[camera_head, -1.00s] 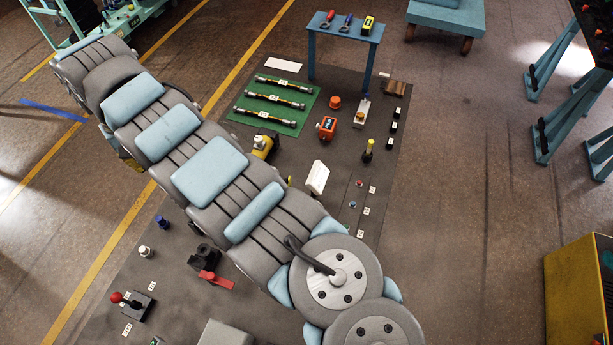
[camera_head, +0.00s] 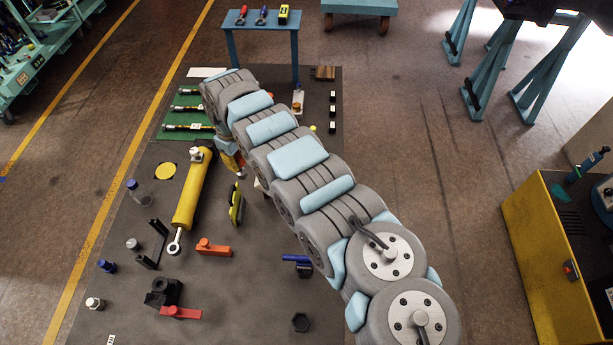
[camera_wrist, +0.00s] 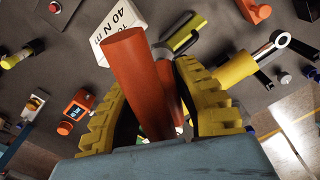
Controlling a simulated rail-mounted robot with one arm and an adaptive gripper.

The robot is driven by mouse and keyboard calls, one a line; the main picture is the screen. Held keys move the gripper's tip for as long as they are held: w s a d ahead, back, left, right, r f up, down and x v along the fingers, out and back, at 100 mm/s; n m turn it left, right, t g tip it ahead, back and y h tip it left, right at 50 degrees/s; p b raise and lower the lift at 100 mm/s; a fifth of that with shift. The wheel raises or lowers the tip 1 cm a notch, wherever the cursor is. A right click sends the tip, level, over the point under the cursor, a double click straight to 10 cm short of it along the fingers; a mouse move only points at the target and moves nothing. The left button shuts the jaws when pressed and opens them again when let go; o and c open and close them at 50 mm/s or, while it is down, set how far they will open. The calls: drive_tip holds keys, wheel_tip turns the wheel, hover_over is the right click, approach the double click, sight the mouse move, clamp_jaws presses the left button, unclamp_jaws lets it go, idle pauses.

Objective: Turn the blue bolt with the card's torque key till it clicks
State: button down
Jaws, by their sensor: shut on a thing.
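My gripper (camera_wrist: 152,90), with ribbed yellow fingers, is shut on an orange-handled tool (camera_wrist: 130,60). The tool's handle rises between the fingers toward the card; I cannot tell whether its lower end touches anything. The white card (camera_wrist: 122,28) reads "40 N m" and stands just beyond the handle in the wrist view. In the head view, my gripper (camera_head: 230,158) is over the middle of the dark mat, partly behind my arm.
A yellow hydraulic cylinder (camera_head: 192,195) and a yellow-black tool (camera_head: 236,203) lie close to my gripper. An orange box with a display (camera_wrist: 80,105) stands nearby. Orange (camera_head: 213,247) and red (camera_head: 182,312) levers are nearer. A blue stand (camera_head: 262,27) holds several tools.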

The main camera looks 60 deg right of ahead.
drive_tip(key=s+d+f+b, duration=0.3)
drive_tip(key=s+d+f, duration=0.9)
drive_tip(key=s, duration=0.4)
drive_tip(key=shift+s+d, duration=0.15)
drive_tip(key=shift+d, duration=0.35)
drive_tip(key=shift+r+p, duration=0.2)
drive_tip(key=shift+p, duration=0.2)
drive_tip(key=shift+f+b, duration=1.8)
drive_tip(key=shift+f, duration=1.05)
drive_tip(key=shift+s+p, duration=0.1)
drive_tip(key=shift+p, duration=0.35)
drive_tip(key=shift+f+b, duration=0.75)
drive_tip(key=shift+f, duration=0.3)
